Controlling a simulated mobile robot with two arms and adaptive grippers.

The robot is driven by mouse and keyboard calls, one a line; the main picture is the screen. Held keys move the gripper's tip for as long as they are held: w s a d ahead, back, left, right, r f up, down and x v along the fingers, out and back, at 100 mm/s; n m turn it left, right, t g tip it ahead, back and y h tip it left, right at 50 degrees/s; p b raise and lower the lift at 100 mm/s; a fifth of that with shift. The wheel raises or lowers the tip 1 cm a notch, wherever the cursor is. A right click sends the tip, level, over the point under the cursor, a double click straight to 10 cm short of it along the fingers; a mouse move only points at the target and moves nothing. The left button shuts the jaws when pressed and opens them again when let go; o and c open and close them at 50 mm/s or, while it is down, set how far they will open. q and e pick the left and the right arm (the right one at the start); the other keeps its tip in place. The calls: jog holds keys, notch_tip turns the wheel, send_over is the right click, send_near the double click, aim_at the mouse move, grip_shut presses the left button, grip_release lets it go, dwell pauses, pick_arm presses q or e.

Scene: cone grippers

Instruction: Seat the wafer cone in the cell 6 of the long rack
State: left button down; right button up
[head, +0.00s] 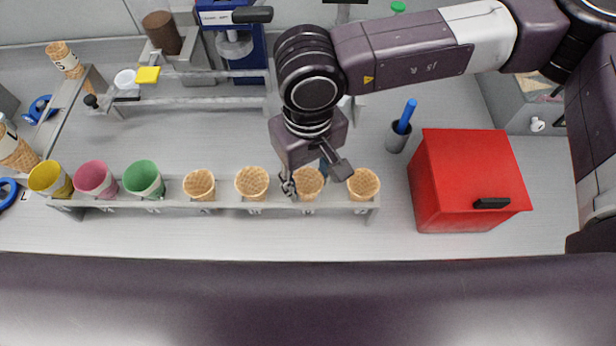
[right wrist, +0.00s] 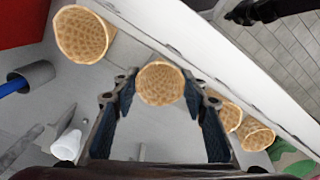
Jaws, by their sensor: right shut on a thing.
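The long rack (head: 225,205) runs along the front of the bench with a row of cups and wafer cones. My right gripper (head: 316,183) is shut on a wafer cone (head: 309,184), whose rim sits level with the neighbouring cones at the second place from the rack's right end. The right wrist view shows this cone (right wrist: 160,84) between the two dark finger pads (right wrist: 160,105). Its tip is hidden, so I cannot tell how deep it sits. The cell labels are too small to read. My left gripper is not in view.
Other wafer cones stand close on both sides, at the right end (head: 363,185) and to the left (head: 252,183). Green (head: 144,179), pink (head: 96,179) and yellow (head: 51,180) cups fill the left part. A red box (head: 465,180) and a holder with a blue pen (head: 398,137) stand right.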

jog(key=o, duration=0.8)
jog(key=shift+o, duration=0.2)
jog(key=shift+r, duration=0.15)
notch_tip(320, 180, up, 12)
dwell(0.7)
